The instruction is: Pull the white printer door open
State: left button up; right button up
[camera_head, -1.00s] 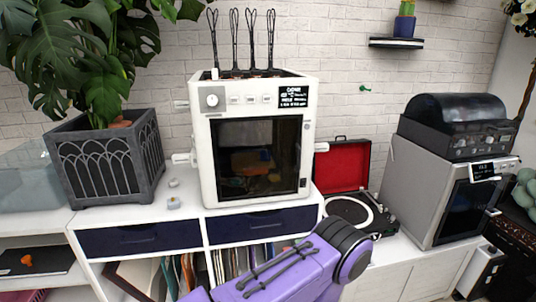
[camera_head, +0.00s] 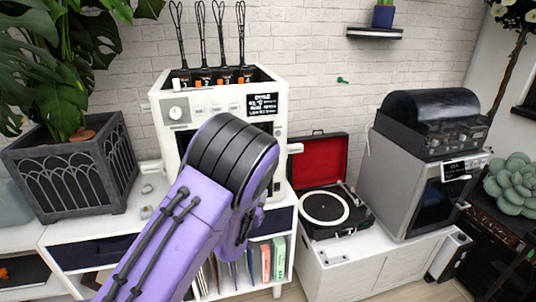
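The white printer (camera_head: 160,101) stands on the white shelf unit, left of centre. It has a knob and a small black display on its upper front and an open top with several whisk-like black tools. Its dark-windowed door is mostly hidden behind my purple and black arm; the part that shows looks closed. My arm rises from the bottom edge and crosses in front of the printer. No gripper fingers show, so I cannot tell whether either gripper touches the door.
A dark planter (camera_head: 72,170) with a large plant stands left of the printer. A record player (camera_head: 325,208) with a raised red-lined lid is at its right. A grey machine (camera_head: 392,183) stands farther right. Small items lie on the shelf between planter and printer.

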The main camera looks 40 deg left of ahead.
pick_arm(q)
jog(key=w+a+r+t+p, duration=0.1)
jog(key=w+a+r+p, duration=0.2)
jog(key=w, duration=0.8)
jog(key=shift+w+r, duration=0.15)
jog(key=shift+w, duration=0.05)
grip_shut()
